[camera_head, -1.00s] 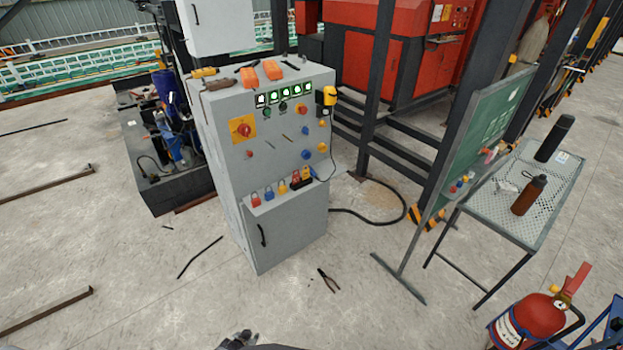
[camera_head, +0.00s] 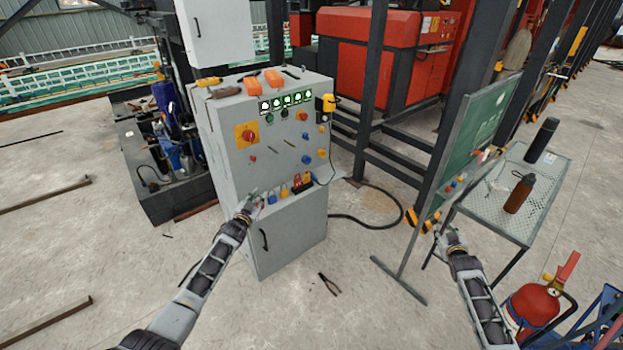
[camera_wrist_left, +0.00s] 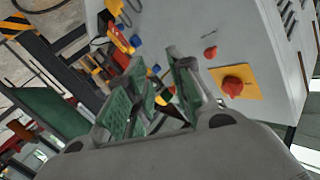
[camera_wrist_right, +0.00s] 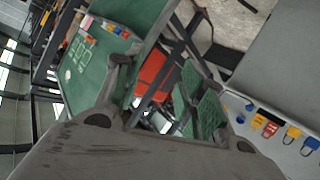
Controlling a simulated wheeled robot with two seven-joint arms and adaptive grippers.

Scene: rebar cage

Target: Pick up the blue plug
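Round blue pieces, either of which could be the blue plug, sit on the grey cabinet's front. The lower one (camera_head: 306,159) is beside a yellow piece, and the upper one (camera_head: 305,136) is smaller. Blue pieces also show beyond the fingers in the left wrist view (camera_wrist_left: 136,41). My left gripper (camera_head: 248,203) is in front of the cabinet, near the left end of its padlock row. Its fingers (camera_wrist_left: 150,98) are apart with nothing clearly between them. My right gripper (camera_head: 449,238) is low before the green board. Its fingers (camera_wrist_right: 160,98) are apart and empty.
The cabinet (camera_head: 290,237) has coloured padlocks (camera_wrist_right: 270,128) along a ledge and tools on top. At right are the green board (camera_head: 475,135), a mesh table (camera_head: 500,205) with bottles, and a fire extinguisher (camera_head: 533,305). Pliers (camera_head: 329,284) lie on the floor.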

